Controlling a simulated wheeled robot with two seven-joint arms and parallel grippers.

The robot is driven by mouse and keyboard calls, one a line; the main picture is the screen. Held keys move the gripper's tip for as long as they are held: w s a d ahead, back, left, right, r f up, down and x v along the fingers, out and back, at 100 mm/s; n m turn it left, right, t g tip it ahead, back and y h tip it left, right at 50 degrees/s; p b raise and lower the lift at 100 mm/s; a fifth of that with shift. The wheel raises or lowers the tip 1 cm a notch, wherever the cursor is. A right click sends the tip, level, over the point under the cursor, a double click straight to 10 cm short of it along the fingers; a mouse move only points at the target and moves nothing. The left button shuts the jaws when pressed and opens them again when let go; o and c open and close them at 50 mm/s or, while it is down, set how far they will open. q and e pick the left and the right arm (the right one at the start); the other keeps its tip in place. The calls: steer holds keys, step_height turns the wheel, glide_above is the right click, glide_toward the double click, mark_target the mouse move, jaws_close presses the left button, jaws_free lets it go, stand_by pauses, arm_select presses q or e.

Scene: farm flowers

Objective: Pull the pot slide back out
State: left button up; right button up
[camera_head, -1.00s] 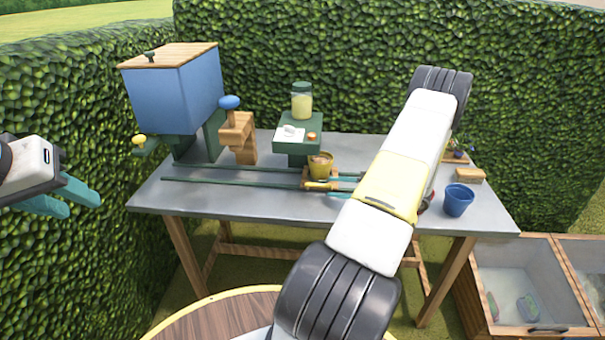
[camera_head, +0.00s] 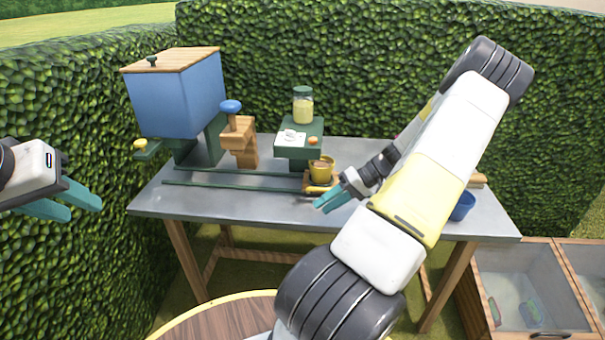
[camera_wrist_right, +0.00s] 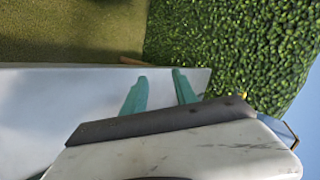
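The pot slide (camera_head: 308,187) is a small wooden tray at the right end of the green rails (camera_head: 220,183), with a yellow handle (camera_head: 320,189) at its front. A yellow pot (camera_head: 321,170) with brown contents stands upright on it. My right gripper (camera_head: 318,206) is just right of and in front of the handle, and appears apart from it. In the right wrist view its teal fingers (camera_wrist_right: 160,84) are spread with nothing between them; the slide does not show there. My left gripper (camera_head: 84,211) is open and empty at the far left, off the table.
A blue hopper (camera_head: 175,95) stands at the rails' left end, beside a wooden press (camera_head: 240,145) with a blue knob. A green stand (camera_head: 300,150) with a jar (camera_head: 303,105) is behind the pot. A blue pot (camera_head: 462,207) is partly behind my right arm. The table's front strip is clear.

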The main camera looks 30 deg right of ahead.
mark_target(324, 190)
steer(key=w+d+r+n+h, duration=0.6)
steer(key=n+h, duration=0.1)
steer(key=n, duration=0.6)
steer(key=shift+t, duration=0.4)
steer(key=x, duration=0.7)
steer(key=shift+w+a, duration=0.1)
steer(key=shift+w, duration=0.2)
jaws_close()
